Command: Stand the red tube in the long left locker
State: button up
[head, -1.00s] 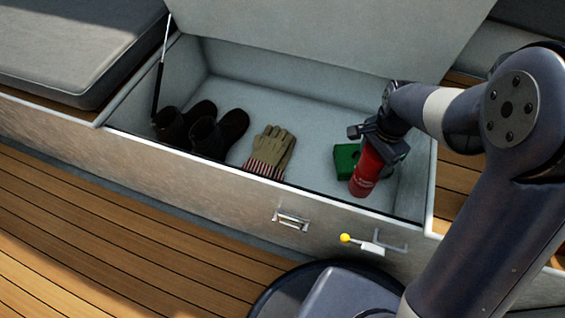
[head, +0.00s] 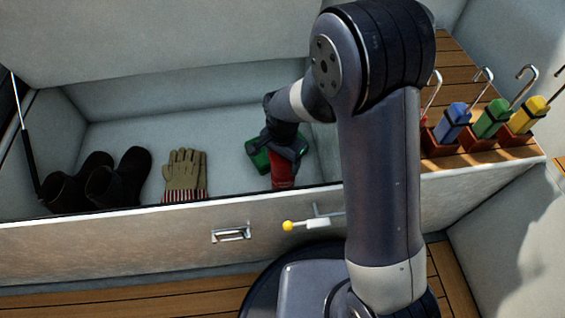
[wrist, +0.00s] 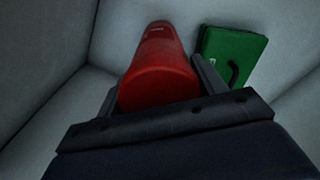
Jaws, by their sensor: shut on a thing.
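The red tube (head: 283,172) is inside the open long locker (head: 110,222), near its right end. It also shows in the wrist view (wrist: 160,75), with its rounded end towards the camera and its far end near the locker floor. My gripper (head: 285,150) is shut on the tube, with one finger on each side of it. The tube looks close to upright in the head view. Its lower end is hidden by the locker's front wall, so I cannot tell whether it touches the floor.
A green box (wrist: 230,52) lies beside the tube. Gloves (head: 185,172) and dark boots (head: 118,178) lie further left. The lid (head: 160,40) is raised on a strut. A yellow-knobbed latch (head: 290,226) is on the front. Blue, green and yellow handled items (head: 492,118) stand at right.

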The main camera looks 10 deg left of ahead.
jog(key=shift+f, duration=0.2)
jog(key=o, duration=1.7)
notch_tip(320, 180, up, 12)
jog(key=p, duration=0.5)
jog(key=shift+r, duration=0.15)
